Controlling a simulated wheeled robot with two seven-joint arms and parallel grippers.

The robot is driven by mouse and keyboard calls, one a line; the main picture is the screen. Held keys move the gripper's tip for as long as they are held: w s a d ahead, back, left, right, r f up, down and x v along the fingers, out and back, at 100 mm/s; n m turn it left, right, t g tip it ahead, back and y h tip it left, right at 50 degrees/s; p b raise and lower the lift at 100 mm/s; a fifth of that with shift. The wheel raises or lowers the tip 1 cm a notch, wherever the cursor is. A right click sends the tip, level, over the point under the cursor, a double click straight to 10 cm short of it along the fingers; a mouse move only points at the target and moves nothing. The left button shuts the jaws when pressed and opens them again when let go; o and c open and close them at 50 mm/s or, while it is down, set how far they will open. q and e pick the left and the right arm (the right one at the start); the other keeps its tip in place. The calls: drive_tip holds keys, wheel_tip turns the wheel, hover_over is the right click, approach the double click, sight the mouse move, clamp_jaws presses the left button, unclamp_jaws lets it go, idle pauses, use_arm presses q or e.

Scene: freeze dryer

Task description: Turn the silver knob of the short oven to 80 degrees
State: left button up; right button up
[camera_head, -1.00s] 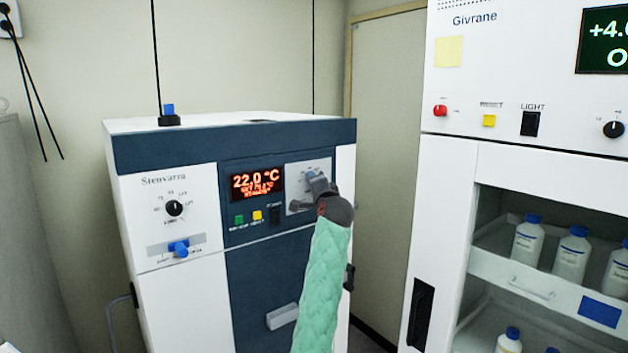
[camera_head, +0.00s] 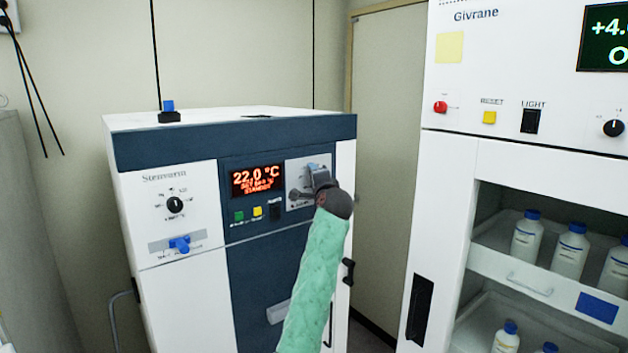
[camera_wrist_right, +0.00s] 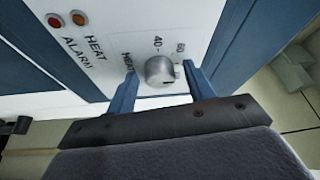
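The short oven (camera_head: 180,275) is the white and dark blue cabinet at the left in the head view. Its display (camera_head: 257,180) reads 22.0 °C; the smaller lines are blurred. My right gripper (camera_wrist_right: 163,88) is open, with one blue finger on each side of the knob and visible gaps between. In the head view my right gripper (camera_head: 311,180) hides most of the knob. My left gripper is not in view.
A black knob (camera_head: 175,205) and a blue latch (camera_head: 180,244) are on the oven's left panel. Green and yellow buttons (camera_head: 257,212) sit below the display. A tall white cabinet (camera_head: 440,230) with bottles stands at the right.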

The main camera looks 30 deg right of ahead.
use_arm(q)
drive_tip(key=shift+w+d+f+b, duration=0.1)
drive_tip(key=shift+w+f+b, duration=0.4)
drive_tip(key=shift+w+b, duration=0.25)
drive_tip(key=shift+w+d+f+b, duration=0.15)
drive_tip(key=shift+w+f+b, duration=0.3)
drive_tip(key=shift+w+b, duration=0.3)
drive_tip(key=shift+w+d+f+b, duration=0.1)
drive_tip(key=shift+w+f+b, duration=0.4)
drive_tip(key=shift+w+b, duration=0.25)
use_arm(e)
drive_tip(key=v, duration=0.7)
drive_tip(key=shift+s, duration=0.4)
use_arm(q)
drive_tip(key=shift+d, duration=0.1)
use_arm(e)
drive_tip(key=shift+f, duration=0.15)
